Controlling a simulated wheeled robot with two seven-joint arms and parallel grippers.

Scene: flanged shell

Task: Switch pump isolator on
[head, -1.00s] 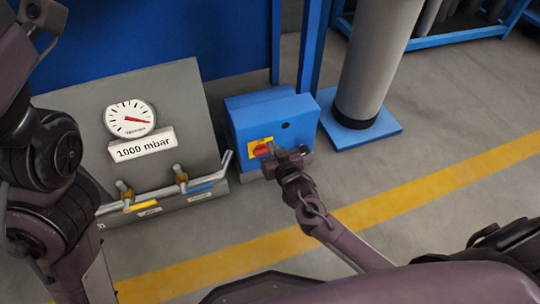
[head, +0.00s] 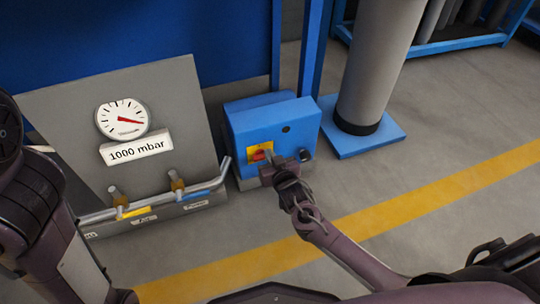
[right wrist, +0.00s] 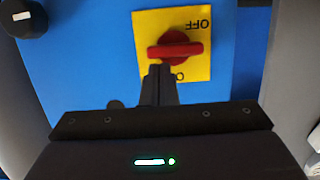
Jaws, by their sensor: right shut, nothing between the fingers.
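The pump isolator is a red rotary knob (right wrist: 178,50) on a yellow plate (right wrist: 155,20), on the front of a blue box (head: 290,133). In the right wrist view the knob's handle lies nearly level across the plate. Upside-down OFF lettering shows at the plate's top right; the lettering below the knob is partly hidden by my fingers. My right gripper (right wrist: 160,72) is shut and empty, its fingertips just below the knob's left half; I cannot tell if they touch. In the head view the right gripper (head: 270,156) partly covers the knob. My left gripper is out of view.
Left of the box stands a grey panel with a gauge (head: 122,119), a 1000 mbar display (head: 136,148) and two brass valves on pipes. A grey column (head: 372,70) on a blue base plate stands to the right. Open floor with a yellow stripe (head: 440,190) lies in front.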

